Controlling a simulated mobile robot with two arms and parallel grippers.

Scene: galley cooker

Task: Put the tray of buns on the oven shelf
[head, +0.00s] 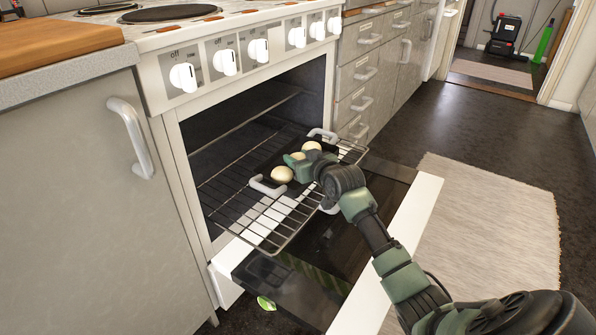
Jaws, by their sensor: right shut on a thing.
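The dark tray (267,168) with pale handles at two ends (268,187) lies on the wire oven shelf (246,214), at its front part. Several pale round buns (282,174) show on it; my gripper partly covers some. My right gripper (298,166) reaches in from the lower right and is shut at the tray's near side, by the buns. It appears to hold the tray; the exact contact is hidden by its fingers. The shelf sticks out of the open oven (240,120) over the lowered door (400,240). My left gripper is not in view.
A cooker front with white knobs (225,62) rises above the oven opening. A grey cupboard (80,190) stands on the left, drawers (362,72) beyond on the right. A pale rug (490,225) lies on the open floor at right.

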